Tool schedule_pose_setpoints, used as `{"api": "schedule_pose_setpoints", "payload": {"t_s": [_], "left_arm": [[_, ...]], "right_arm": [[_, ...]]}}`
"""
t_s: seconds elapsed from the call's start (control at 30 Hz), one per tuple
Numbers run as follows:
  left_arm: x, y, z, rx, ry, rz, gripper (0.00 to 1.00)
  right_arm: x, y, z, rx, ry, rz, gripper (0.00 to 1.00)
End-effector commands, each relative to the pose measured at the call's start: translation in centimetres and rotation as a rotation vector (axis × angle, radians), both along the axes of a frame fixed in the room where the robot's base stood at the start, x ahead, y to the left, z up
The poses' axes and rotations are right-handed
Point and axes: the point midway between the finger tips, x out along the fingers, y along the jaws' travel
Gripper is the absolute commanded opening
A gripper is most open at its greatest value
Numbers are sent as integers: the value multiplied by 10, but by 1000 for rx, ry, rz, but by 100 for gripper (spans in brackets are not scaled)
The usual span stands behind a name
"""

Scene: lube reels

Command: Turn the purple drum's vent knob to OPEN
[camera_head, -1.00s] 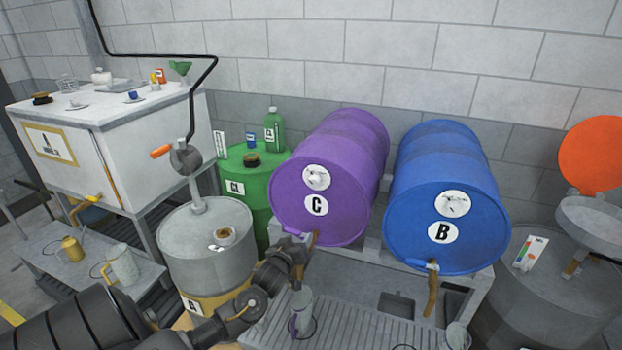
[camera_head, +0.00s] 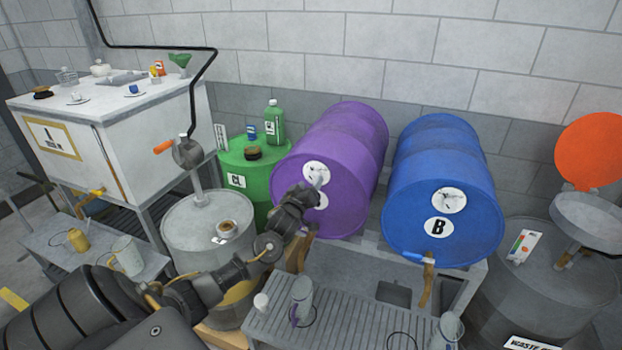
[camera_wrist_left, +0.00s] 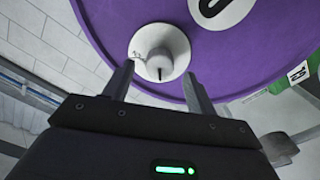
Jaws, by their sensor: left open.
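The purple drum (camera_head: 345,145) lies on its side in the middle of the head view, with its round end facing me. Its vent knob is a small pale knob on a white dial (camera_head: 316,171); in the left wrist view the knob (camera_wrist_left: 159,66) shows clearly. My left gripper (camera_head: 319,180) is open in front of the drum's end and hides part of the dial and most of the C label. In the wrist view its two fingertips flank the knob; I cannot tell whether they touch it. The dial's markings are too small to read. My right gripper is not in view.
A blue drum (camera_head: 440,190) marked B lies to the right. A green drum (camera_head: 245,172) and a grey drum (camera_head: 205,235) with a hand pump stand to the left. Below are a slatted bench (camera_head: 310,318) and a mug (camera_head: 301,292). A grey wall is behind.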

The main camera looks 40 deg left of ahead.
Motion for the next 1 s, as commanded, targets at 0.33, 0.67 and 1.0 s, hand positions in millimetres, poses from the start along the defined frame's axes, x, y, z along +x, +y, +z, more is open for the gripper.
{"api": "schedule_pose_setpoints", "payload": {"t_s": [0.33, 0.67, 1.0], "left_arm": [[23, 8, 0, 0, 0, -1, 57], [23, 8, -1, 0, 0, -1, 42], [23, 8, -1, 3, 1, 0, 12]], "right_arm": [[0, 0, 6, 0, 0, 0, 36], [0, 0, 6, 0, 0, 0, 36], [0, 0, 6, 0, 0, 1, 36]]}}
